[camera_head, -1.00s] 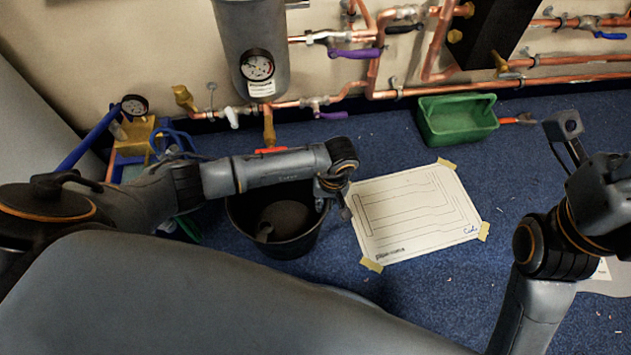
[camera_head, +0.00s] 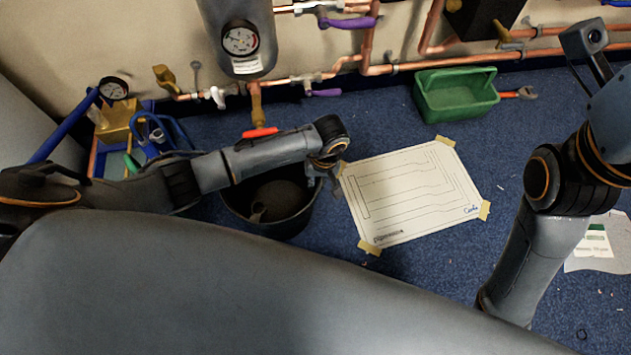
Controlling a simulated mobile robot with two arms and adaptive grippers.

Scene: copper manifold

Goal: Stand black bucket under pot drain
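The black bucket (camera_head: 290,226) stands upright on the blue floor, partly behind my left arm. The grey pot (camera_head: 238,60) with a round gauge hangs on the wall above. Its brass drain (camera_head: 257,100) points down, with an orange-red piece (camera_head: 260,132) below it. In the picture, the bucket lies lower than the drain and slightly to its right; whether it is directly beneath, I cannot tell. My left gripper (camera_head: 333,180) points down at the bucket's right rim. Its fingers are small and dark, so their opening and any contact are unclear. My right gripper is out of view.
A paper sheet (camera_head: 410,195) is taped to the floor right of the bucket. A green tray (camera_head: 456,98) sits by the wall. Blue tools and a brass-coloured block (camera_head: 120,118) stand at the left. Copper pipes (camera_head: 440,68) run along the wall.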

